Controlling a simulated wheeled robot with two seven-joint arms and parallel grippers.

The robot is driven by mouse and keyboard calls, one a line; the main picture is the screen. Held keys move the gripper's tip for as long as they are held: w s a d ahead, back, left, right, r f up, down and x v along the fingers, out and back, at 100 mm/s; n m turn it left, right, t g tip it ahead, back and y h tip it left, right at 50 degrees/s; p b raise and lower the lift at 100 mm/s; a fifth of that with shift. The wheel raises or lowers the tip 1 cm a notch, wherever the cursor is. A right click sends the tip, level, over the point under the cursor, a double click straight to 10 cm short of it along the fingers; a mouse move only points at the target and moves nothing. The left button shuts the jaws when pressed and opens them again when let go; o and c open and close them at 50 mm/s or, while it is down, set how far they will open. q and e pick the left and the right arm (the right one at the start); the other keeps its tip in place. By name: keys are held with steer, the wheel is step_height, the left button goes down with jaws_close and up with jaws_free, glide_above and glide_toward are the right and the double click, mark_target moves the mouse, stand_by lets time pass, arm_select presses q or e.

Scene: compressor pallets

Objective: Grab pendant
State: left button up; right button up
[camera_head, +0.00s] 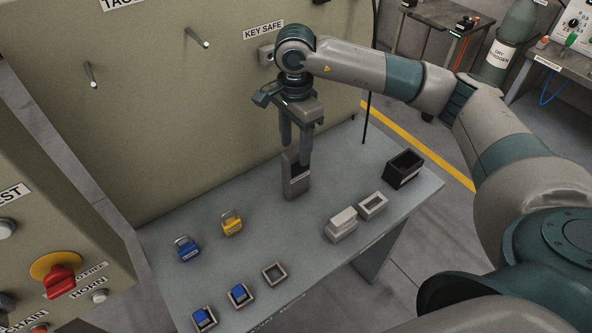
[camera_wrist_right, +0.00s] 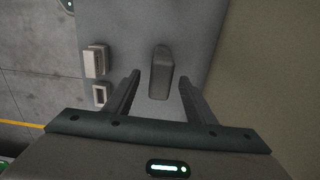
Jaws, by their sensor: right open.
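A dark grey upright block (camera_head: 297,181) with a small white label stands on the grey table, near the cabinet wall; I take it for the pendant, but cannot tell for certain whether part of it is a holder. My right gripper (camera_head: 295,150) points down at its top, with open fingers. In the right wrist view the block (camera_wrist_right: 161,70) shows between and beyond the two open fingertips (camera_wrist_right: 159,78); I cannot tell whether they touch it. My left gripper is not in view.
On the table (camera_head: 250,255) are a blue padlock (camera_head: 188,250), a yellow padlock (camera_head: 231,225), several small trays at the front, a pale block (camera_head: 341,224) and a black open box (camera_head: 403,168). The cabinet wall (camera_head: 160,110) rises close behind.

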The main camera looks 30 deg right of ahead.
mark_target(296, 150)
steer(key=shift+d+f+p, duration=0.1)
steer(key=shift+f+p, duration=0.2)
steer(key=shift+p, duration=0.05)
step_height(296, 150, down, 3)
steer(key=shift+w+r+p, duration=0.1)
steer(key=shift+p, duration=0.65)
steer(key=shift+f, duration=0.45)
jaws_close()
